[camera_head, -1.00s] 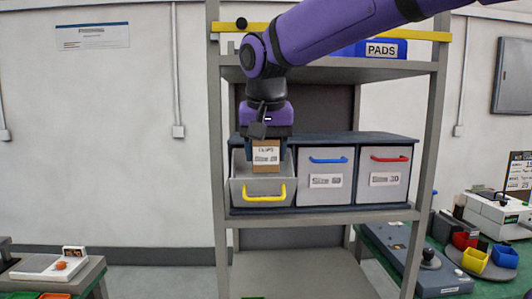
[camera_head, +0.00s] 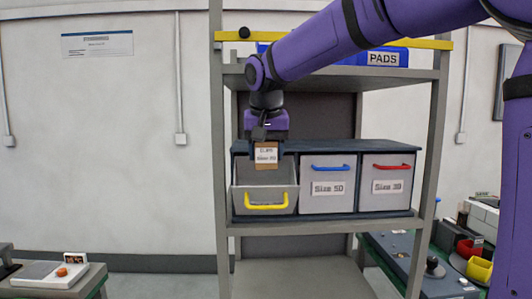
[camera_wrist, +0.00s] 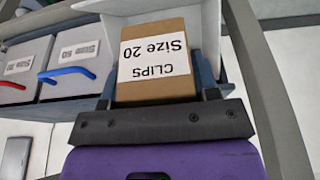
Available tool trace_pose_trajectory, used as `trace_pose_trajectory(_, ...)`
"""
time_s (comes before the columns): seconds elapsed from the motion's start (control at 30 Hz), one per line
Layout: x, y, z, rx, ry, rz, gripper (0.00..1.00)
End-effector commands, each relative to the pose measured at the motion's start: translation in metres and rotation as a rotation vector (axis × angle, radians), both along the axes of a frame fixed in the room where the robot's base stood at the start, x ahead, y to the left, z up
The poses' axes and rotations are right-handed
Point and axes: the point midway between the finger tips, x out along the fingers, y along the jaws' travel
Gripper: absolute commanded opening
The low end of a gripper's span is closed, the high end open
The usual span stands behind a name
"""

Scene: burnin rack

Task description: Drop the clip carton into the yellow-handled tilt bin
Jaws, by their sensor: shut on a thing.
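The clip carton (camera_head: 266,156) is a small brown box with a white label. In the wrist view the carton (camera_wrist: 154,65) reads "CLIPS Size 20". My gripper (camera_head: 266,146) is shut on it and points down. The carton hangs over the tilted-open mouth of the yellow-handled tilt bin (camera_head: 265,197), at the left of the rack's bin row. Its lower end is close to the bin's opening; I cannot tell whether it is inside the rim. Part of the bin's inside is hidden.
A blue-handled bin (camera_head: 328,200) and a red-handled bin (camera_head: 386,198), both shut, stand to the right on the same shelf. A blue PADS box (camera_head: 383,58) sits on the shelf above. Rack posts (camera_head: 217,150) flank the bins, and the upper shelf (camera_head: 340,74) is overhead.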

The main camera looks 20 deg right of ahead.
Motion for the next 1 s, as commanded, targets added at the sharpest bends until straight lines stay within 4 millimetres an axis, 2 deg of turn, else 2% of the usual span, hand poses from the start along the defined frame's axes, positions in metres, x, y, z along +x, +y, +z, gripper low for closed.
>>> trace_pose_trajectory(0.3, 0.002, -0.001, 0.000, 0.000, -0.001, 0.000, 0.29)
trace_pose_trajectory(0.33, 0.002, 0.000, 0.000, 0.000, -0.001, 0.000, 0.57)
trace_pose_trajectory(0.43, 0.002, 0.000, 0.000, 0.000, -0.001, 0.000, 0.80)
trace_pose_trajectory(0.47, 0.002, 0.000, 0.000, 0.000, -0.001, 0.000, 0.85)
trace_pose_trajectory(0.77, 0.001, 0.000, 0.002, 0.000, -0.001, 0.000, 0.85)
trace_pose_trajectory(0.87, -0.001, 0.001, 0.009, 0.000, -0.003, 0.000, 0.85)
trace_pose_trajectory(1.0, -0.007, 0.003, 0.030, 0.001, -0.006, 0.001, 0.85)
